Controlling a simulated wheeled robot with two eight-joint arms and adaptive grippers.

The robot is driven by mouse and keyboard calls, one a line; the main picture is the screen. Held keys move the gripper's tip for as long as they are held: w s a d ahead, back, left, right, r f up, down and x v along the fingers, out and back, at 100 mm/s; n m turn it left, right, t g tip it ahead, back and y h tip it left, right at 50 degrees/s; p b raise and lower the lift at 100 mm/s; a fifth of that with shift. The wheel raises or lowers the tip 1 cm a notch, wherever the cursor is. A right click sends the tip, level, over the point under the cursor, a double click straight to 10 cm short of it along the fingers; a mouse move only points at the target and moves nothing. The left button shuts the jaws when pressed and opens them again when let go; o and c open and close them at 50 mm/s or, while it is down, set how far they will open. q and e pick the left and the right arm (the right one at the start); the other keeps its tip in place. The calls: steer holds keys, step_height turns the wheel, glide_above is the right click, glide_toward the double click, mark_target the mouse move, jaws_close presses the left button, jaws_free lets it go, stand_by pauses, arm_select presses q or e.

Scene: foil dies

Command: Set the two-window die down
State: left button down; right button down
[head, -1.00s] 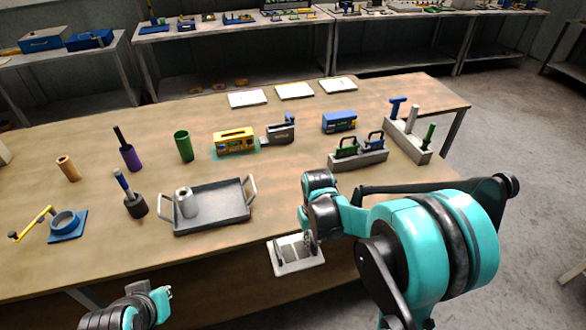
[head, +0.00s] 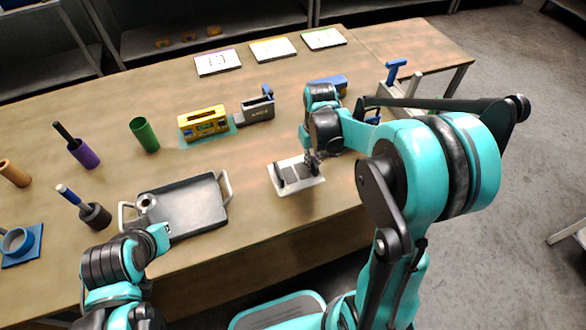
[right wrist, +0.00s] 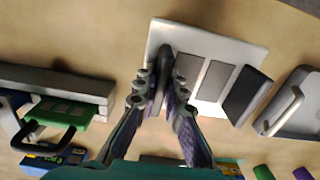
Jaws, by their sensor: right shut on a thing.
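The two-window die (head: 298,182) is a white plate with two grey windows and a dark upright grip at each end. In the head view it is over the table near the front edge, right of the grey tray. My right gripper (head: 312,160) is shut on one dark grip. The right wrist view shows the fingers (right wrist: 163,95) closed around that grip, with the white plate (right wrist: 215,45) behind and the other dark grip (right wrist: 248,95) free. I cannot tell whether the plate touches the table. My left gripper (head: 160,236) is by the tray's near edge; its fingers are too small to read.
A yellow die (head: 203,123) and a grey die (head: 257,109) stand behind. A rack (right wrist: 55,82) with a green die (right wrist: 70,110) is close by. Three cards (head: 272,50) lie at the back.

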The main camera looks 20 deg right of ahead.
mark_target(295, 159)
steer(key=w+a+f, duration=0.1)
steer(key=w+a+f+b, duration=0.1)
steer(key=w, duration=0.1)
steer(key=w+a+f, duration=0.1)
steer(key=shift+w+a+f, duration=0.35)
steer(key=shift+w+f, duration=0.05)
steer(key=shift+f+b, duration=0.95)
steer(key=shift+f, duration=1)
steer(key=shift+f, duration=0.15)
steer(key=c, duration=1.6)
jaws_free()
